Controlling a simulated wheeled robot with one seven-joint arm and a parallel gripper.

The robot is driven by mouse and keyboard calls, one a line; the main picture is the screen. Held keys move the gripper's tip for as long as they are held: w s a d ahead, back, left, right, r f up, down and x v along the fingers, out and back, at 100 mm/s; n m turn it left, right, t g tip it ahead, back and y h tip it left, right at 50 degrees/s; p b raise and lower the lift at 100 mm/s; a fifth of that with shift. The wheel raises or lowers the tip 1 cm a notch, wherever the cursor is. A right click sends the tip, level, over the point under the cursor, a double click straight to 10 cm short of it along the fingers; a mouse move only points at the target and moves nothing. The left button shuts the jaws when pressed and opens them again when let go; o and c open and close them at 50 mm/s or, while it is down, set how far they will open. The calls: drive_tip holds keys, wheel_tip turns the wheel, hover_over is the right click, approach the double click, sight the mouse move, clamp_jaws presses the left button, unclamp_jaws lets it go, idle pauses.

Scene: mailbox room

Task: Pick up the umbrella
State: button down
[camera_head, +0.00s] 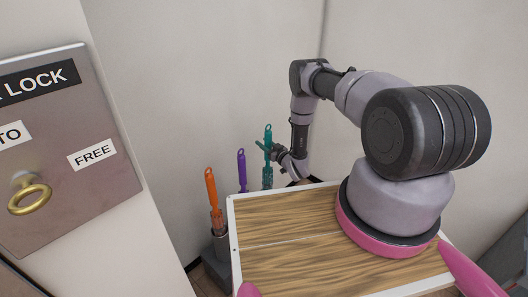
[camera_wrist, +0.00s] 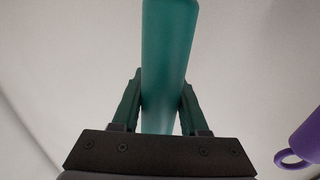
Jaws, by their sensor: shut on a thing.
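A teal umbrella (camera_head: 267,178) stands upright beyond the wooden top in the head view. Its teal shaft (camera_wrist: 167,45) fills the upper middle of the wrist view. My gripper (camera_head: 268,150) reaches it from the right, and its two fingers (camera_wrist: 160,98) are shut on the shaft from both sides. An orange umbrella (camera_head: 211,188) and a purple umbrella (camera_head: 242,170) stand to the left of the teal one. The teal umbrella's lower end is hidden behind the wooden top.
A dark grey stand (camera_head: 217,262) holds the orange umbrella at the lower left. Pale walls (camera_head: 215,70) rise close behind the umbrellas. A metal lock panel (camera_head: 70,145) with a brass ring (camera_head: 30,196) is on the wall at the left.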

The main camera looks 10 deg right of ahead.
wheel_tip(320, 180, up, 23)
idle(0.7)
drive_tip(key=shift+r, duration=0.1)
idle(1.0)
